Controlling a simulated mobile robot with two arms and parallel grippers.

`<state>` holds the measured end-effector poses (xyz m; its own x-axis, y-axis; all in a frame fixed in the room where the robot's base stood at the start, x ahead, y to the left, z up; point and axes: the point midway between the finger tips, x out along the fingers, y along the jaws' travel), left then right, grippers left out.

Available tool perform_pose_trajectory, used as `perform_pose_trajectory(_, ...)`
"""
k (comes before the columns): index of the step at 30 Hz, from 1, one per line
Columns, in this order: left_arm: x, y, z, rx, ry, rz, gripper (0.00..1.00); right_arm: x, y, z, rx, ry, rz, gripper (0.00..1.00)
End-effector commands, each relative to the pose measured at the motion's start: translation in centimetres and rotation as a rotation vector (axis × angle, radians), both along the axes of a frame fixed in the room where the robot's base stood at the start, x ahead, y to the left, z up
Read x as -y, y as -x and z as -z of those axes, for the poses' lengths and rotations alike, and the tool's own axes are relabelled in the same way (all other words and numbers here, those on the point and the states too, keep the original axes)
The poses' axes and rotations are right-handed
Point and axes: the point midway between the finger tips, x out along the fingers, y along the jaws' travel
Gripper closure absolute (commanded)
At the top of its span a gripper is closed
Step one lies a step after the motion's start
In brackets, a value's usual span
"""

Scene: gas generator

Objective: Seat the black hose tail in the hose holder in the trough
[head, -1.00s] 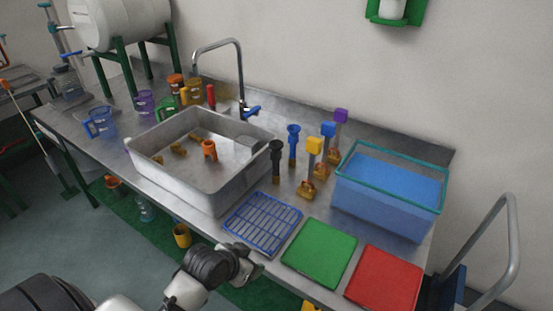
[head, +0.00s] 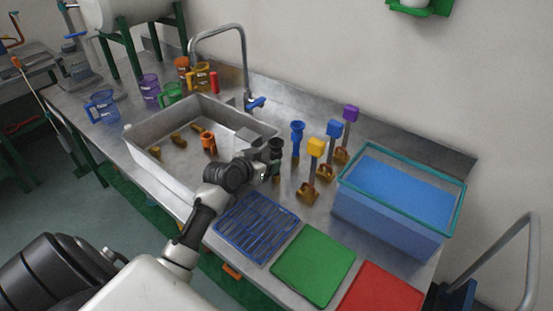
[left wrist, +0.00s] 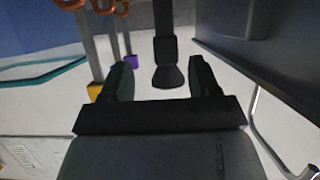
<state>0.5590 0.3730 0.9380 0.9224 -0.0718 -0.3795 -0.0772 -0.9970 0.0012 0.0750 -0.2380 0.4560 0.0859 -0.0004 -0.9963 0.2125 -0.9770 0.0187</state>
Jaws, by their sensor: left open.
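The black hose tail (head: 276,148) stands upright on the steel bench, just right of the trough (head: 168,184). My left gripper (head: 270,170) is at the hose tail, partly hiding its lower part in the head view. In the left wrist view, my left gripper (left wrist: 161,62) is open, and the hose tail (left wrist: 167,55) appears between its two fingers. I cannot tell whether they touch it. An orange holder-like piece (head: 208,142) stands in the trough and looks like the hose holder. My right gripper is not in view.
Blue, yellow and purple-topped pieces stand right of the hose tail, including the blue one (head: 297,135) and yellow one (head: 315,149). A water tank (head: 395,205) is farther right. A blue rack (head: 256,228) and green mat (head: 313,265) lie in front. A faucet (head: 245,75) rises behind the trough.

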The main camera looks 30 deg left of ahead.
Motion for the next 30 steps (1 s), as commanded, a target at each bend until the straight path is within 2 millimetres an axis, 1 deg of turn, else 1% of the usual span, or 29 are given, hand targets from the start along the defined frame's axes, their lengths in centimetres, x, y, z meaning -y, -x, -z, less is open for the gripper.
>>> perform_pose_trajectory(2, 0.1, -0.5, 0.2, -0.001, 0.0, 0.0, 0.38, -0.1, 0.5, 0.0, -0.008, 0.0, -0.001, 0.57)
perform_pose_trajectory(5, 0.0, -1.0, 0.3, 0.0, -0.001, 0.0, 0.38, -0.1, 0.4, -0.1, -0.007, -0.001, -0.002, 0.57)
perform_pose_trajectory(12, -0.4, -3.9, 0.9, 0.0, 0.002, -0.001, 0.38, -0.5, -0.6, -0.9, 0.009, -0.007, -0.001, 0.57)
perform_pose_trajectory(15, -0.3, -5.0, 1.5, -0.001, 0.001, 0.001, 0.38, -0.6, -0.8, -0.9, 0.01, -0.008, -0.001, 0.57)
perform_pose_trajectory(19, -0.3, -5.6, 1.8, -0.001, 0.0, 0.001, 0.38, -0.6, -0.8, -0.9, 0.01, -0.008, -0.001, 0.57)
perform_pose_trajectory(26, -0.3, -5.7, 1.8, -0.001, -0.002, 0.001, 0.38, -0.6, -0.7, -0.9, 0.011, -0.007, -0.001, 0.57)
perform_pose_trajectory(29, -0.3, -5.6, 1.8, -0.001, -0.001, 0.0, 0.52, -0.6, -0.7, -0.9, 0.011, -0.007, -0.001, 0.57)
perform_pose_trajectory(30, -0.3, -5.6, 1.8, -0.001, -0.002, 0.001, 0.58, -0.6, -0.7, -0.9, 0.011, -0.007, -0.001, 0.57)
